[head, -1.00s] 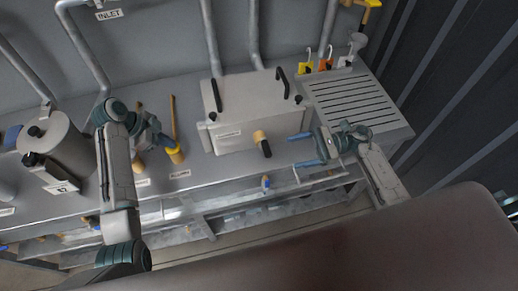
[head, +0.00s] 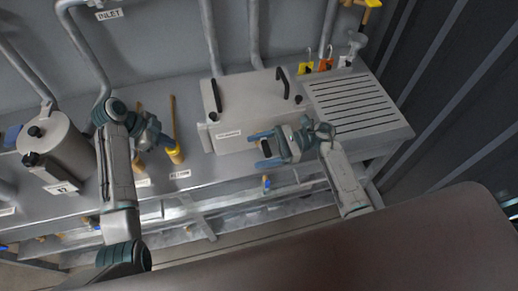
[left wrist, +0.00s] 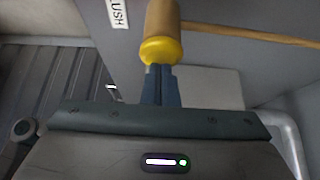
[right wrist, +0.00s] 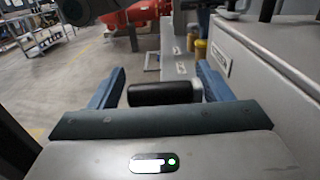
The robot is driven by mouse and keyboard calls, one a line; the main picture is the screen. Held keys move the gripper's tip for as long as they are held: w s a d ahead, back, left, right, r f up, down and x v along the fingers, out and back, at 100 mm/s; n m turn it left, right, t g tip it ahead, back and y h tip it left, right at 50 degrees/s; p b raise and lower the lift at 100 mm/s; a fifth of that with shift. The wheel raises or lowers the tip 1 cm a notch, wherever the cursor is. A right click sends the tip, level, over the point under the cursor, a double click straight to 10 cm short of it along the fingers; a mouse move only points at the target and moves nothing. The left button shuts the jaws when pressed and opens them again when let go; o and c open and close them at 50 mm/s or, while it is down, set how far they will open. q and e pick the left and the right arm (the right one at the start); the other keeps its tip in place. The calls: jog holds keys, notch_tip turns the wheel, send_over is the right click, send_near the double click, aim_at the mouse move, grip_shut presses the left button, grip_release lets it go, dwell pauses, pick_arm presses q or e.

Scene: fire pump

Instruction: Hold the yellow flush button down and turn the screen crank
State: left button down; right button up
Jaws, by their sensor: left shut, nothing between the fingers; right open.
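The yellow flush button (left wrist: 162,50) has a tan body and stands beside a partly visible "USH" label (left wrist: 118,12) in the left wrist view. My left gripper (left wrist: 161,84) is shut, its fingertips at the button's yellow end; whether it is pressed in I cannot tell. In the head view my left gripper (head: 165,142) is near two yellow-ended tan parts. The screen crank's black handle (right wrist: 160,93) lies crosswise between the spread fingers of my right gripper (right wrist: 160,82), which is open around it. In the head view my right gripper (head: 263,149) is at the front of the grey box.
The grey screen box (head: 240,95) has two black lid handles. A slotted drain board (head: 350,100) is to its right, a lidded pot (head: 58,145) far left. A second tan rod (left wrist: 250,35) runs near the flush button.

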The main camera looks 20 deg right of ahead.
jog(key=shift+a, duration=0.3)
